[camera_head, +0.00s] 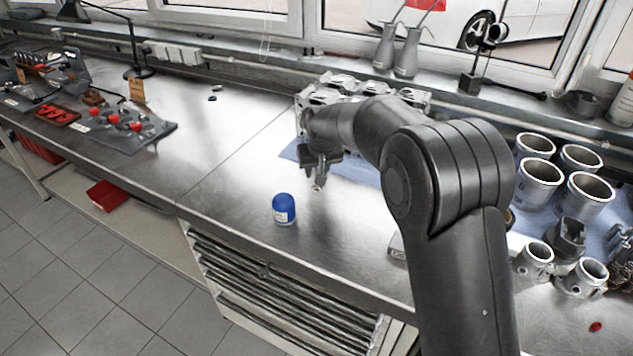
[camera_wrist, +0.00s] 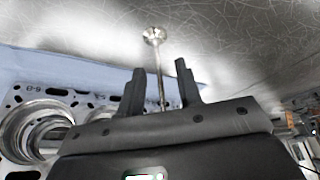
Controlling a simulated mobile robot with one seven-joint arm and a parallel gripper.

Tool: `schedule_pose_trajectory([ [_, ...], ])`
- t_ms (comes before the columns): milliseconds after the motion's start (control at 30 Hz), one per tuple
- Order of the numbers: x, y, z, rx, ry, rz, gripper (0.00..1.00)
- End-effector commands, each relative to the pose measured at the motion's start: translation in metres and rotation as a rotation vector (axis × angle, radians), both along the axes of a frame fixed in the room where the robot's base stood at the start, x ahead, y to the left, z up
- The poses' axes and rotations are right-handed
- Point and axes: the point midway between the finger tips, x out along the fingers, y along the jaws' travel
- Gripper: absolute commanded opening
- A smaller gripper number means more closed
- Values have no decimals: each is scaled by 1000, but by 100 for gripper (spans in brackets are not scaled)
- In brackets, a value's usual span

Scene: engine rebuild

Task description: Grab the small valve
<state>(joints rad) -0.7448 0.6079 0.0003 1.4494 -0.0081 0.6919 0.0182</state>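The small valve (camera_wrist: 154,37) shows in the wrist view as a round metal head on a thin stem. Its stem runs back between the two black fingers of my gripper (camera_wrist: 160,66). The fingers are apart, with a gap on each side of the stem, and I see no contact. The stem's far end is hidden by the gripper body. In the head view my gripper (camera_head: 319,170) points down over the steel bench, and the small valve (camera_head: 317,188) shows just below it. I cannot tell whether the valve touches the bench.
A blue-capped jar (camera_head: 284,209) stands near the bench's front edge, left of my gripper. An engine block (camera_head: 345,88) on a blue cloth (camera_head: 352,170) lies behind the gripper. Several metal cylinders (camera_head: 538,183) stand at right.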

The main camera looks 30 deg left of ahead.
Motion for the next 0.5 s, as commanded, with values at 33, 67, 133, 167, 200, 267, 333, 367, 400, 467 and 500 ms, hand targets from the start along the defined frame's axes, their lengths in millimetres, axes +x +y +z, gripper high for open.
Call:
schedule_pose_trajectory([
  [33, 2, 0, -9, -1, 1, 0, 32],
  [67, 4, 2, -14, -1, 1, 0, 32],
  [133, 6, 4, -21, -1, 1, 0, 32],
  [167, 7, 5, -23, 0, 0, 0, 32],
  [200, 8, 5, -24, 1, 0, -1, 32],
  [267, 8, 5, -24, 2, -1, -1, 32],
  [333, 8, 5, -24, 2, -1, -1, 32],
  [367, 8, 5, -24, 2, -1, -1, 32],
  [400, 8, 5, -24, 2, -1, -1, 31],
  [467, 8, 5, -24, 1, 0, -1, 26],
  [500, 8, 5, -24, 1, 0, -1, 23],
])
